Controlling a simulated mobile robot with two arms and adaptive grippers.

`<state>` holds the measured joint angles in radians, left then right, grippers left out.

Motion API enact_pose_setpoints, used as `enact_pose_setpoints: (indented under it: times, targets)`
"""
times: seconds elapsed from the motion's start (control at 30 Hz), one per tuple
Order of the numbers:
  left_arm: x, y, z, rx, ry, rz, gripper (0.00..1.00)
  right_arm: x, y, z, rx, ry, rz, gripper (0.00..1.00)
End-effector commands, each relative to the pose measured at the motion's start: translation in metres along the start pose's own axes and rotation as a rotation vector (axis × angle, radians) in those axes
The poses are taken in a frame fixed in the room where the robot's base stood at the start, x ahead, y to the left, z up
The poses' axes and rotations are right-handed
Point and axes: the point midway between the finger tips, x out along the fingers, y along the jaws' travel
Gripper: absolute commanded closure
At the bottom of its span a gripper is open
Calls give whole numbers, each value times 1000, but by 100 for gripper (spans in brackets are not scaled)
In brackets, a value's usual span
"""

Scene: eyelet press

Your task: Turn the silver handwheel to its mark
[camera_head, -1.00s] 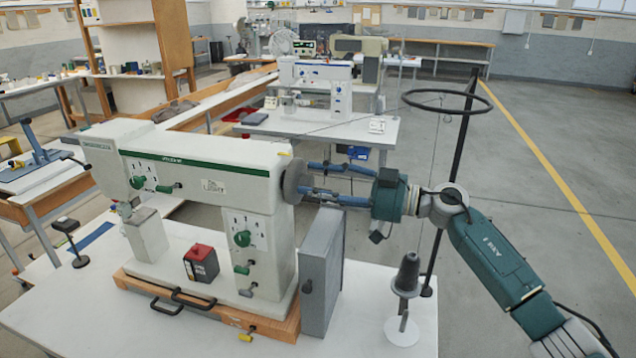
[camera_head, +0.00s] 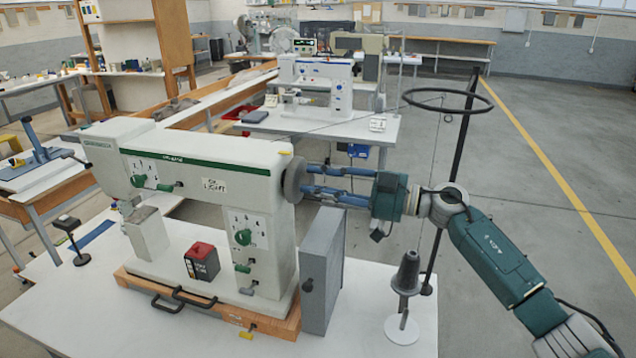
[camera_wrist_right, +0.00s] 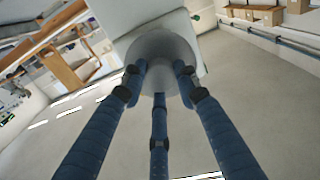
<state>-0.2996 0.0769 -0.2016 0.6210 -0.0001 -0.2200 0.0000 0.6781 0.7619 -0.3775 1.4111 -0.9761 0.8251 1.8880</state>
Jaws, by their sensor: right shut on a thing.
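The silver handwheel (camera_head: 293,179) is a round grey disc on the right end of the white and green press (camera_head: 215,170). My right gripper (camera_head: 304,181) reaches it from the right, its blue fingers closed around the wheel's rim. In the right wrist view the fingers surround the pale wheel (camera_wrist_right: 163,48), which faces the camera. A small yellow mark (camera_head: 285,153) shows on the press housing just above the wheel. I cannot tell a matching mark on the wheel. My left gripper is not in view.
A grey box (camera_head: 322,270) stands beside the press below my right gripper. A dark thread cone (camera_head: 408,272) and a tall black stand with a ring (camera_head: 447,101) are near my right arm.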

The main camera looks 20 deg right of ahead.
Motion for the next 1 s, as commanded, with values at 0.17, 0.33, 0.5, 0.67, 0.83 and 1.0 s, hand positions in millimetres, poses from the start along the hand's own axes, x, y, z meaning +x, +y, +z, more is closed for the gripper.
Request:
enact_pose_setpoints:
  times: [0.17,0.33,0.5,0.67,0.83,1.0]
  targets:
    - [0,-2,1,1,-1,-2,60,0,0,1,-161,2,0,96]
    - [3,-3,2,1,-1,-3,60,0,0,2,-323,8,-1,96]
    - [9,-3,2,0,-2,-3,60,0,0,3,-484,13,-2,96]
    - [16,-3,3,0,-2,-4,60,0,0,3,-632,18,-3,96]
    - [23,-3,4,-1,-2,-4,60,0,0,4,-772,22,-4,96]
    - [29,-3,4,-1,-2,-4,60,0,0,3,-884,26,-4,96]
